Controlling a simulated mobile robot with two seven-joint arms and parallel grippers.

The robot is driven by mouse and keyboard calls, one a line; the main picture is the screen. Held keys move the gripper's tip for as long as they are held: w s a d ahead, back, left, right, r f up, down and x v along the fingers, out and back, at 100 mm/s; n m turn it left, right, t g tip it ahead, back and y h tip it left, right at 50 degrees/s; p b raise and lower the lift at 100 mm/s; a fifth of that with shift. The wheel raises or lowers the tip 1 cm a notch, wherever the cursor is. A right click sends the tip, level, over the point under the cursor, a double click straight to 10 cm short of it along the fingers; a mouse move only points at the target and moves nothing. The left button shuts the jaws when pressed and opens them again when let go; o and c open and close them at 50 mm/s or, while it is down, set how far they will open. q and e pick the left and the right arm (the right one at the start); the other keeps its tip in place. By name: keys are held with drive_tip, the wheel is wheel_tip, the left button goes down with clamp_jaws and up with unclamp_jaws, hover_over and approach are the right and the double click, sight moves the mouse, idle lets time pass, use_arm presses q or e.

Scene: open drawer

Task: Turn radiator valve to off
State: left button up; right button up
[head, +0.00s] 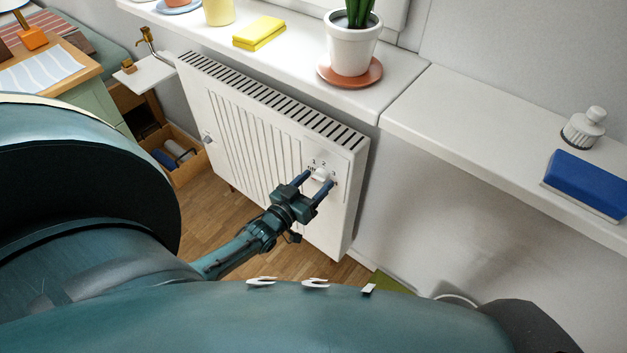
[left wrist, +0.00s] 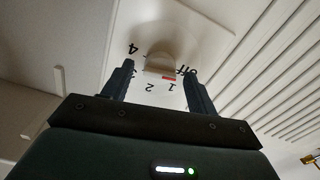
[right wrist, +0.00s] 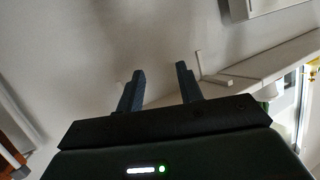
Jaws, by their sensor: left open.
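The white radiator valve knob (head: 321,174) sits on the upper right of the white radiator's front (head: 262,140). In the left wrist view the knob (left wrist: 160,62) shows upside down, with the marks off, 1, 2 and 4 around it. A red mark on the knob's edge is by the 1. My left gripper (head: 313,185) is open, with one finger towards each side of the knob; I cannot tell if they touch it. The left wrist view shows its fingertips (left wrist: 159,70) apart. My right gripper (right wrist: 160,70) is open and empty, seen only in the right wrist view.
A white sill (head: 290,55) above the radiator holds a potted plant (head: 353,45) and a yellow sponge-like block (head: 258,32). A white shelf (head: 480,125) at right bears a blue block (head: 588,183) and a white brush-like item (head: 585,127). An open drawer (head: 178,165) stands at left.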

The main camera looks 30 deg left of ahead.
use_arm(q)
drive_tip(key=s+a+p, duration=0.1)
drive_tip(key=s, duration=1.2)
use_arm(e)
drive_tip(key=shift+w+a+f+g, duration=0.2)
drive_tip(key=shift+a+f+g, duration=0.1)
drive_tip(key=shift+r, duration=0.15)
